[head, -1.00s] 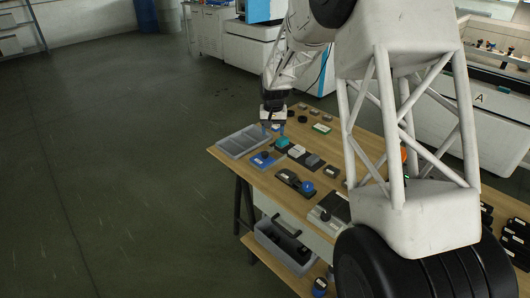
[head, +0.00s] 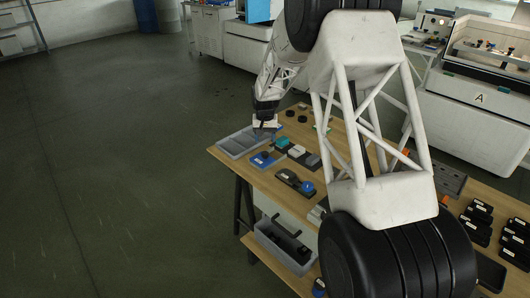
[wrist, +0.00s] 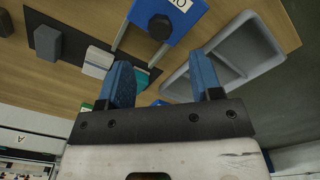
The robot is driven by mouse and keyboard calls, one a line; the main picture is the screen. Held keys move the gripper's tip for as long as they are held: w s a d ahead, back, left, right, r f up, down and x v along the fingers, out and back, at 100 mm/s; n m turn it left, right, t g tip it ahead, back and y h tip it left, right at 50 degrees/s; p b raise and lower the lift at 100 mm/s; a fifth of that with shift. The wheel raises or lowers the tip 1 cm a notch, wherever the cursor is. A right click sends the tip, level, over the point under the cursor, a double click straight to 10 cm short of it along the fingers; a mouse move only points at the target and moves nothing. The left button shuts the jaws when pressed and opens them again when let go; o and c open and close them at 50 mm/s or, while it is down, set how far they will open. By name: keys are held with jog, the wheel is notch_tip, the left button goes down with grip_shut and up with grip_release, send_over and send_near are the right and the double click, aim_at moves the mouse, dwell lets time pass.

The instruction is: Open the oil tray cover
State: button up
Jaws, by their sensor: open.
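A blue cover (head: 265,159) with a round black knob lies on the left part of the wooden bench. In the wrist view the blue cover (wrist: 178,36) is at the top, cut by the frame edge. Its black knob (wrist: 160,27) faces me, a white label with partly cut-off lettering is beside it, and pale rails flank it. My gripper (head: 266,130) is over the bench, behind the cover in the head view. In the wrist view my gripper (wrist: 163,75) has its two blue fingers wide apart, with nothing between them and apart from the knob.
A grey divided tray (head: 237,144) sits at the bench's left end, close to my gripper. A teal block (head: 282,142), pale and dark blocks, and a black fixture with a blue knob (head: 297,182) stand nearby. A grey bin (head: 282,248) is below.

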aim_at(265, 153)
jog(key=shift+f, duration=3.75)
grip_shut()
